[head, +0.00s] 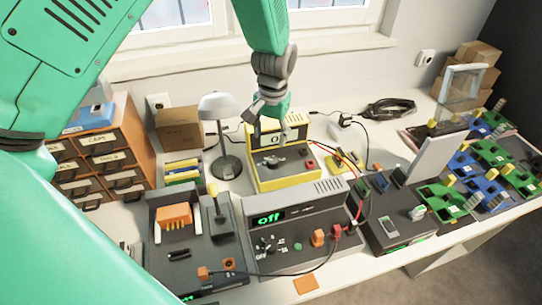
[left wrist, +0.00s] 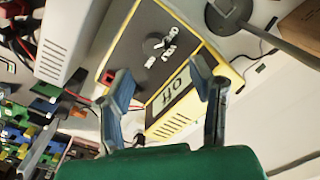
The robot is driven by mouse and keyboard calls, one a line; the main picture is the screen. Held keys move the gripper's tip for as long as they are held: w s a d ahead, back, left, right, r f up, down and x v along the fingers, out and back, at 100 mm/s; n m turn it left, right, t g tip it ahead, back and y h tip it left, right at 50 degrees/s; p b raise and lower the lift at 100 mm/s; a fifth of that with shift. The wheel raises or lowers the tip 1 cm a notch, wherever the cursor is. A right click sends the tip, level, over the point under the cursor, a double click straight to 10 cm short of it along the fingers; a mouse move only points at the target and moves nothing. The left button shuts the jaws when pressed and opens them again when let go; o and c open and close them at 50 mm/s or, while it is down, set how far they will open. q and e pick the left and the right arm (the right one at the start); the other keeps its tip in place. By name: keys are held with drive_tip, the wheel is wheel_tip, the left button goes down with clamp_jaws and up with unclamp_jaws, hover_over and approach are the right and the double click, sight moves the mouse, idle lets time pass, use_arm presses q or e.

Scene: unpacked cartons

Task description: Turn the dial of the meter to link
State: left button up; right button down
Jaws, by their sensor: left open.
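The yellow-edged meter (head: 283,183) stands on the table near the middle of the head view. Its dial (head: 272,161) is on the dark front face, below a display that seems to read "Off". In the left wrist view the meter (left wrist: 143,28) is turned, with the dial (left wrist: 154,44) and white labels beside it; the display (left wrist: 180,96) reads "Off". My left gripper (head: 270,130) hangs above the meter, open, with nothing between its fingers. In the left wrist view its fingers (left wrist: 161,74) frame the display, apart from the dial. My right gripper does not show.
A grey unit (head: 315,212) with a green "off" display stands in front of the meter. A lamp (head: 225,135) is left of it. A cardboard box (head: 179,128) and drawers (head: 110,160) are farther left. Cables and a white-panelled device (head: 436,160) lie right.

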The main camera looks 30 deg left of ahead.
sight(274, 160)
use_arm(q)
drive_tip(key=f, duration=0.3)
drive_tip(key=d+f, duration=0.1)
drive_tip(key=f, duration=0.5)
drive_tip(key=shift+w+d, duration=0.25)
drive_tip(key=shift+w, duration=0.1)
drive_tip(key=shift+a+f, duration=0.55)
drive_tip(key=shift+w+a+f, duration=0.1)
drive_tip(key=shift+a+f, duration=0.05)
drive_tip(key=shift+a, duration=0.1)
drive_tip(key=shift+d, duration=0.3)
drive_tip(key=c, duration=0.8)
drive_tip(key=shift+d, duration=0.2)
clamp_jaws()
drive_tip(key=shift+d+r, duration=0.15)
drive_tip(key=shift+r, duration=0.05)
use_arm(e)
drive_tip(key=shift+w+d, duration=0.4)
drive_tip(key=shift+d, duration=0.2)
